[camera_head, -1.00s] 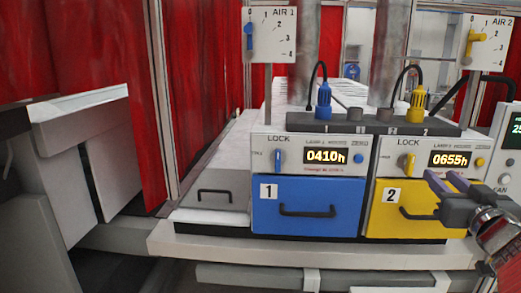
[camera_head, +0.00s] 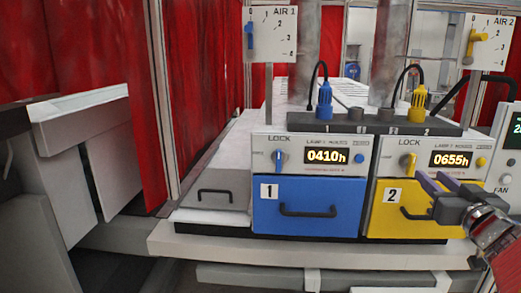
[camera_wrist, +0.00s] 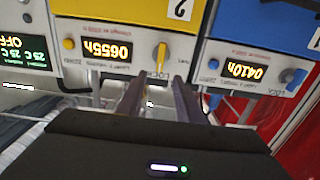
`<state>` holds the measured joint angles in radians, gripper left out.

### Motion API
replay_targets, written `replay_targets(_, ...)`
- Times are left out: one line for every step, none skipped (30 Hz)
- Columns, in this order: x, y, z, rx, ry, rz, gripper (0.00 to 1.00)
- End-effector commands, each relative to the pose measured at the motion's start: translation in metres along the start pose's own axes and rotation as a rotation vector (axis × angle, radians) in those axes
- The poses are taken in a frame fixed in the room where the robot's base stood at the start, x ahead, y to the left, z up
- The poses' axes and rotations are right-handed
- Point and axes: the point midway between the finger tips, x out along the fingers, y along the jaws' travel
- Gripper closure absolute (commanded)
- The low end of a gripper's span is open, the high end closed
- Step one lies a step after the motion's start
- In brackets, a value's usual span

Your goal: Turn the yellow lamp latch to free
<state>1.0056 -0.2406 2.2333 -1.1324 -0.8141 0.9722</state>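The yellow lamp latch (camera_head: 410,164) is a small upright handle under the word LOCK, left of the 0655h display on panel 2. It also shows upright in the wrist view (camera_wrist: 160,57), where the panels appear upside down. My gripper (camera_head: 430,179) is just right of and below the latch in the head view, in front of the yellow drawer. In the wrist view my gripper (camera_wrist: 158,82) has its two dark fingers apart, pointing toward the latch with a gap between them. Nothing is held, and the fingers look clear of the latch.
The blue latch (camera_head: 279,160) stands on panel 1 beside the 0410h display. Below the panels are a blue drawer (camera_head: 308,221) and a yellow drawer (camera_head: 390,223) with black handles. Blue (camera_head: 325,99) and yellow (camera_head: 418,99) plugs stand above.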

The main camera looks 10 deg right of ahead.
Motion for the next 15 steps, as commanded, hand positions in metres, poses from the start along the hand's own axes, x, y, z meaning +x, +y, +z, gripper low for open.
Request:
replay_targets(0.008, -0.001, 0.001, 0.0, -0.002, -0.003, 0.67)
replay_targets(0.012, -0.001, 0.001, 0.001, -0.002, -0.003, 0.67)
replay_targets(0.018, -0.001, 0.001, 0.002, -0.001, -0.003, 0.67)
replay_targets(0.022, -0.001, 0.001, 0.001, -0.001, -0.003, 0.67)
replay_targets(0.026, -0.001, 0.001, 0.001, -0.002, -0.003, 0.67)
replay_targets(0.031, -0.001, 0.001, 0.001, -0.002, -0.002, 0.67)
replay_targets(0.035, -0.001, 0.001, 0.0, -0.001, -0.003, 0.67)
replay_targets(0.039, -0.001, 0.001, 0.0, -0.001, -0.003, 0.67)
replay_targets(0.045, -0.002, 0.001, 0.002, -0.002, -0.004, 0.67)
replay_targets(0.049, -0.001, 0.001, 0.002, -0.002, -0.003, 0.67)
replay_targets(0.053, -0.001, 0.001, 0.001, -0.001, -0.002, 0.67)
replay_targets(0.058, -0.001, 0.001, 0.0, -0.002, -0.003, 0.67)
replay_targets(0.062, -0.002, 0.001, 0.0, -0.002, -0.004, 0.67)
replay_targets(0.066, -0.002, 0.001, 0.001, -0.001, -0.004, 0.67)
replay_targets(0.071, -0.002, 0.001, 0.001, -0.001, -0.003, 0.67)
